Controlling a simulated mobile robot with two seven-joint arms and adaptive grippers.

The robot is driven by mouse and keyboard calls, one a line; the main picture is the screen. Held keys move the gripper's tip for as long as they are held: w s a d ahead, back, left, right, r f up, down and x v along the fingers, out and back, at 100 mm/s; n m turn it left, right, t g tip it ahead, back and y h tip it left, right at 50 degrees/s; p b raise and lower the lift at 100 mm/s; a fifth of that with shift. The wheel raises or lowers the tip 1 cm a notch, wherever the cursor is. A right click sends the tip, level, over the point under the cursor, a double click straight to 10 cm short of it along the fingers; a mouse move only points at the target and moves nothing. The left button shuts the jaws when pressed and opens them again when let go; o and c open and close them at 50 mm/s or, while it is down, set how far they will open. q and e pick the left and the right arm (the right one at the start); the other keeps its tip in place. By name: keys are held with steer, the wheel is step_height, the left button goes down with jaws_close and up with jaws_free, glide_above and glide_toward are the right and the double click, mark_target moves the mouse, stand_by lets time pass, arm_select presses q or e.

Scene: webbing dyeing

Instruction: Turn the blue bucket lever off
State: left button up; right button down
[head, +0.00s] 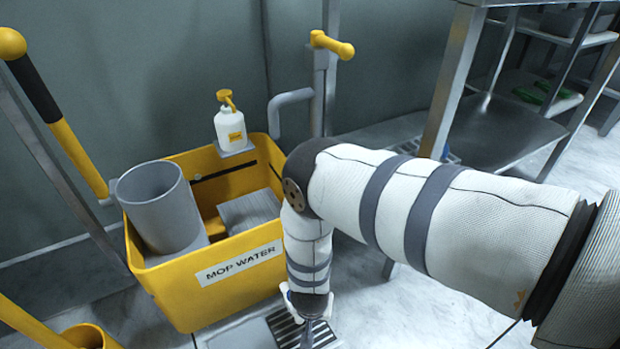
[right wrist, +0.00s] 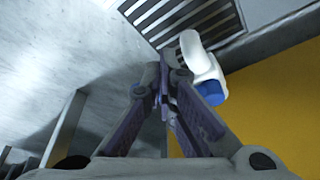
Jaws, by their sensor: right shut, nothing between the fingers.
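A white curved lever with a blue part (right wrist: 203,72) shows in the right wrist view, against the yellow side of the bucket (right wrist: 285,105). My right gripper (right wrist: 163,75) is shut and empty, its fingertips just left of the lever. I cannot tell whether they touch it. In the head view the yellow bucket labelled MOP WATER (head: 175,298) stands left of my right arm, which reaches down past its right front corner. My arm hides most of the lever and fingers there. My left gripper is out of view.
A floor grate (head: 285,325) lies below my right wrist and shows in the wrist view (right wrist: 190,15). A grey cylinder (head: 158,205) and a white pump bottle (head: 230,130) are at the bucket. A metal table leg (head: 455,80) stands behind my arm.

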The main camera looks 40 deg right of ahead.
steer(key=shift+w+d+r, duration=0.1)
steer(key=shift+d, duration=0.2)
steer(key=shift+d+n+p, duration=0.35)
steer(key=shift+n+p, duration=0.05)
steer(key=shift+n, duration=0.4)
steer(key=d+n, duration=0.1)
steer(key=n, duration=0.1)
steer(key=w+d+n+t+y, duration=0.1)
steer(key=n, duration=0.1)
steer(key=shift+w+d+p, duration=0.15)
steer(key=shift+d+p, duration=0.15)
steer(key=shift+p, duration=0.1)
steer(key=shift+w+d+n, duration=0.3)
steer(key=shift+d, duration=0.1)
steer(key=shift+w, duration=0.1)
stand_by(0.3)
